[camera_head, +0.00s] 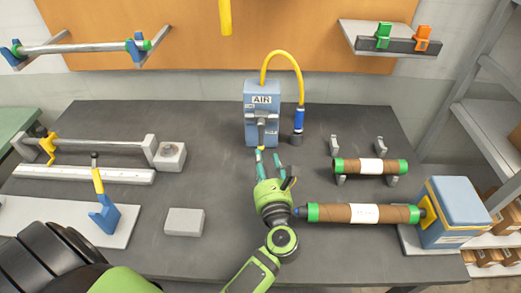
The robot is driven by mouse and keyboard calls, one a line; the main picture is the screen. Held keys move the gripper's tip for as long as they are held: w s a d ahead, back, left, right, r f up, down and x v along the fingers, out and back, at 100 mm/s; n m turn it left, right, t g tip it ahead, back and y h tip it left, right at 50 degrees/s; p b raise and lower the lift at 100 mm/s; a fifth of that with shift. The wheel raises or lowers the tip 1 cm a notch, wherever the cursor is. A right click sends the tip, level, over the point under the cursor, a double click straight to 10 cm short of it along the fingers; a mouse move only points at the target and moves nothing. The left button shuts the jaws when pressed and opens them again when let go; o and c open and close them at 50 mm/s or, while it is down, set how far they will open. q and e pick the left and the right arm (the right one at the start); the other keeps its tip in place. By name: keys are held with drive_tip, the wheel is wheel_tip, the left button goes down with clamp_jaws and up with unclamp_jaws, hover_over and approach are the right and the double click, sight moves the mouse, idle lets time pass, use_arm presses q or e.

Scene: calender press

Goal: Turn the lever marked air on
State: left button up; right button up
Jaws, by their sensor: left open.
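The blue-grey box marked AIR (262,88) stands at the back middle of the table. Nothing shows between the fingers. My right gripper is not in view.
A yellow hose (283,54) arches from the box to a blue fitting (298,122) on its right. Brown rolls (365,214) with green ends lie at right. A grey block (184,222) and a blue-and-yellow lever (103,210) are at left. The table between block and box is clear.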

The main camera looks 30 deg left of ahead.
sight(260, 140)
use_arm(q)
drive_tip(key=p+x, duration=0.2)
drive_tip(key=x, duration=0.4)
drive_tip(key=shift+w+a+r+p, duration=0.1)
drive_tip(key=shift+w+a+p, duration=0.15)
drive_tip(key=shift+w+p, duration=0.1)
drive_tip(key=shift+w+a, duration=0.15)
clamp_jaws()
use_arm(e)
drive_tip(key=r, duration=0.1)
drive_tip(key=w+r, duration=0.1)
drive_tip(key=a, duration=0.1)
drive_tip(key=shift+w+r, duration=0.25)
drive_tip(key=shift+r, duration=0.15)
